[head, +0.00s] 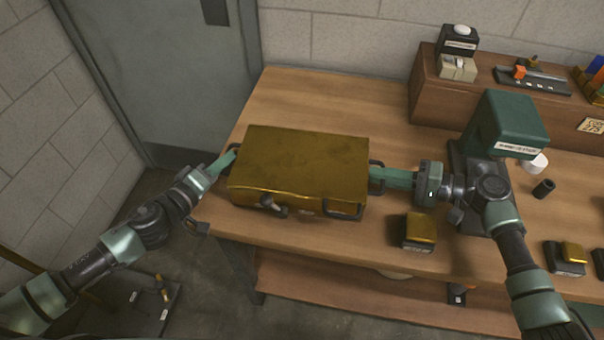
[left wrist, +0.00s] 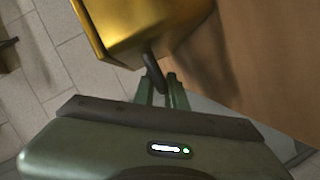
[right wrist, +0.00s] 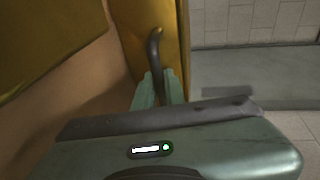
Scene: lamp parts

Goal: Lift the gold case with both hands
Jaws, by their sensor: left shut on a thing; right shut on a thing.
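The gold case (head: 300,165) is a large box at the left part of the wooden table (head: 310,90), with its lid side up and dark fittings on its front. My left gripper (head: 232,156) is shut on the dark handle at the case's left end; this handle shows in the left wrist view (left wrist: 152,70). My right gripper (head: 378,178) is shut on the handle at the right end, which shows in the right wrist view (right wrist: 155,48). The case looks about level. I cannot tell whether its underside touches the table.
A green machine (head: 510,125) stands right of the case, behind my right arm. A small black and gold block (head: 420,228) lies near the front edge. A wooden riser (head: 470,95) with small parts stands at the back right. A grey door (head: 165,70) is behind left.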

